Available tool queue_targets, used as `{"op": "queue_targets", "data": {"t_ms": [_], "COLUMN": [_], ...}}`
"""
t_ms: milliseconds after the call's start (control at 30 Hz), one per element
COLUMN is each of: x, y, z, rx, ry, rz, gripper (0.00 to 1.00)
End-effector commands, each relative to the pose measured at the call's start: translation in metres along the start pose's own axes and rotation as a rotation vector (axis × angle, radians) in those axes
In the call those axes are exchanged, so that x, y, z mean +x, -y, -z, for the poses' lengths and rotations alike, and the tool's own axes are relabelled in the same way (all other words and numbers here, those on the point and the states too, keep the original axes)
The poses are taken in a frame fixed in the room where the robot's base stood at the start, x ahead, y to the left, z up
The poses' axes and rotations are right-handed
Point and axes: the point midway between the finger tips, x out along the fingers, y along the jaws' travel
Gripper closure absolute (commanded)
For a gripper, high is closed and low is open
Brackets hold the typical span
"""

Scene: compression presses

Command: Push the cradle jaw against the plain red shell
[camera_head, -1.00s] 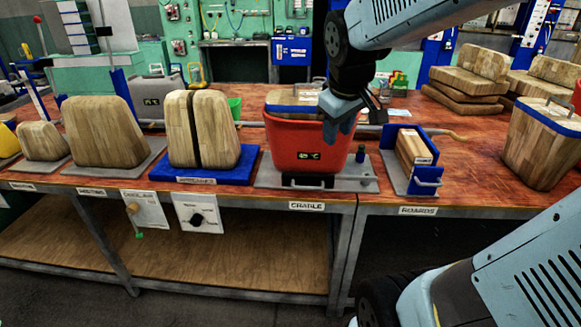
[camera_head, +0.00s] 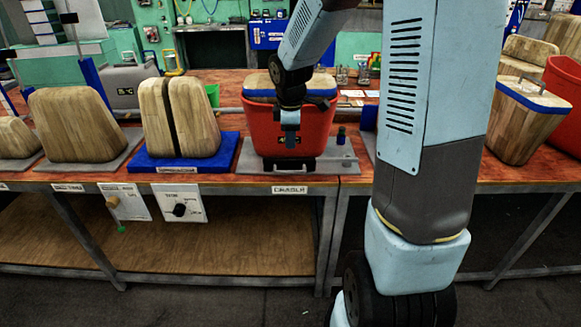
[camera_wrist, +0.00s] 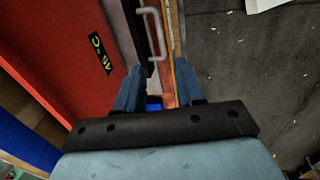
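The plain red shell (camera_head: 262,127) is a red tub with a wood-and-blue block in its top. It stands on the grey cradle plate (camera_head: 250,160) and fills the left of the wrist view (camera_wrist: 50,50). The black cradle jaw (camera_head: 285,164) is low at the shell's front. The wrist view shows its dark edge (camera_wrist: 128,35) and grey bar handle (camera_wrist: 152,30) beside the shell; I cannot tell whether jaw and shell touch. My gripper (camera_head: 290,142) points down in front of the shell. In the wrist view its fingers (camera_wrist: 159,75) are apart, with the handle just beyond them.
A blue press with a split wooden block (camera_head: 180,120) stands left of the cradle. A small dark knob (camera_head: 341,135) stands on the plate at right. My arm hides the bench right of it. A wooden block with a blue band (camera_head: 525,120) stands further right.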

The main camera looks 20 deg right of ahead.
Motion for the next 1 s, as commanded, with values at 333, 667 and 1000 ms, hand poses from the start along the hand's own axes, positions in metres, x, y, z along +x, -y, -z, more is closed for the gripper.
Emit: {"op": "queue_targets", "data": {"t_ms": [333, 667, 1000], "x": [0.048, 0.099, 0.131], "y": [0.002, 0.001, 0.001], "z": [0.0, 0.001, 0.001], "rx": [-0.001, 0.0, -0.001], "ry": [0.001, 0.0, 0.001], "rz": [0.005, 0.003, 0.001], "gripper": [0.62, 0.62, 0.62]}}
